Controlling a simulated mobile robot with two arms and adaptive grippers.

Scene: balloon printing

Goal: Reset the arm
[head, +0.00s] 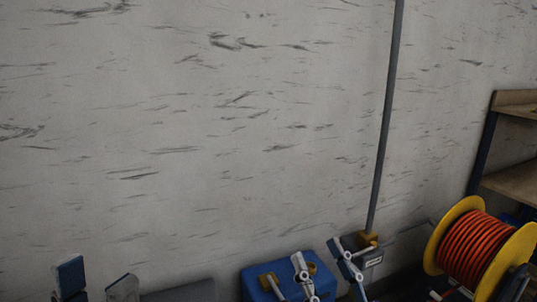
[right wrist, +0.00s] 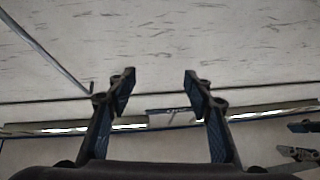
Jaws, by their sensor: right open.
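My left gripper (head: 96,284) shows at the bottom left of the head view. Only its two fingertips are visible, one with a blue face and one grey, and they stand apart with nothing seen between them. My right gripper (right wrist: 159,77) is open and empty in the right wrist view, its two dark fingers with blue inner faces pointing up toward the pale wall (head: 200,130). The rest of both arms is hidden.
A grey pole (head: 386,120) rises beside the wall. A yellow reel with orange hose (head: 470,250) and a wooden shelf (head: 512,184) are at the right.

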